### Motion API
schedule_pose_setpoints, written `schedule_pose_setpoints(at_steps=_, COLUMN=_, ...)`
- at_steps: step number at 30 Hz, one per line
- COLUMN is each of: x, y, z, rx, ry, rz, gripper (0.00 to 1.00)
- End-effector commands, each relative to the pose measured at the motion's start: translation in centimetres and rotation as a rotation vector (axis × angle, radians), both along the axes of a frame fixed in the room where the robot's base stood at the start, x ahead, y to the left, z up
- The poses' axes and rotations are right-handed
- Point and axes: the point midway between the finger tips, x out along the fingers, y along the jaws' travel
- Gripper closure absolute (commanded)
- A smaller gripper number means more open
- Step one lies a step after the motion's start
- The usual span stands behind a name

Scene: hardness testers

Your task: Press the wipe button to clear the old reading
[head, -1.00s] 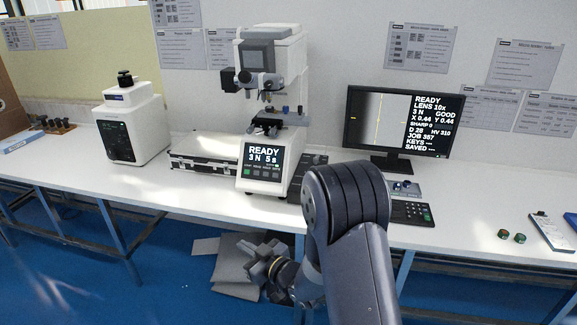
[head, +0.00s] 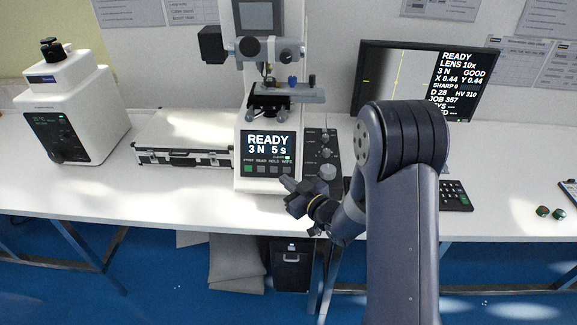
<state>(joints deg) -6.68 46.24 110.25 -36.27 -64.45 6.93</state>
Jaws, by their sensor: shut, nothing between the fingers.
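The hardness tester (head: 268,120) stands on the white bench, its front screen (head: 268,144) reading "READY 3 N 5 s". A row of small labelled buttons runs under that screen. The leftmost is green, and the rightmost, under the label that reads as WIPE, is the grey wipe button (head: 286,170). My gripper (head: 286,184) is just below this button in the picture, at the front edge of the bench. It is shut and empty. I cannot tell how far it is from the panel, and no contact shows.
A knob panel (head: 326,155) is right of the screen. The monitor (head: 425,80) and keypad (head: 455,196) stand further right, partly behind my arm. A silver case (head: 180,140) and another white instrument (head: 75,110) are at left. The bench front at left is clear.

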Motion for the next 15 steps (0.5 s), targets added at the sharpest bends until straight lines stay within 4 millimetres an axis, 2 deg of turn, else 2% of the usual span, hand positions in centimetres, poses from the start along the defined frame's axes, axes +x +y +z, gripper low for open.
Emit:
schedule_pose_setpoints(at_steps=8, x=0.2, y=0.0, z=-0.1, rx=0.0, ry=0.0, rz=0.0, gripper=1.0)
schedule_pose_setpoints(at_steps=15, x=2.2, y=-0.1, z=-1.4, rx=0.001, ry=0.0, rz=-0.001, gripper=1.0)
